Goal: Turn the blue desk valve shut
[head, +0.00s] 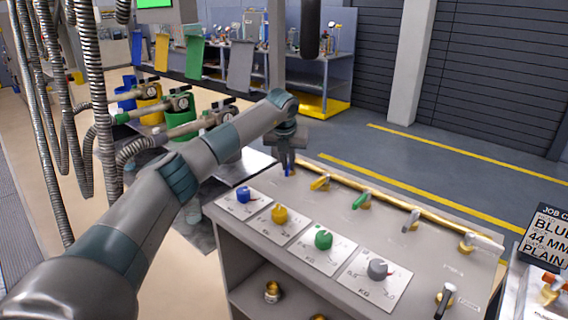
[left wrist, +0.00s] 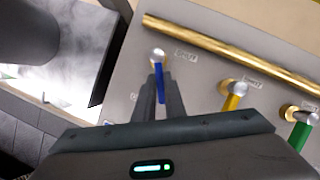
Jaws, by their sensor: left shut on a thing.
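The blue desk valve is a small blue lever (left wrist: 160,82) on a silver-topped pivot beside the brass pipe on the desk top. In the left wrist view it stands crosswise to the pipe. My left gripper (left wrist: 160,88) has a finger on each side of the lever and is shut on it. In the head view my left gripper (head: 288,166) is at the far left end of the pipe and hides most of the blue valve. My right gripper is in neither view.
Yellow (head: 320,183), green (head: 361,200) and grey (head: 411,221) valve levers stand in a row along the brass pipe (head: 390,197). Blue (head: 243,195), yellow, green and grey dials sit on plates in front. A job card (head: 546,238) stands at the right.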

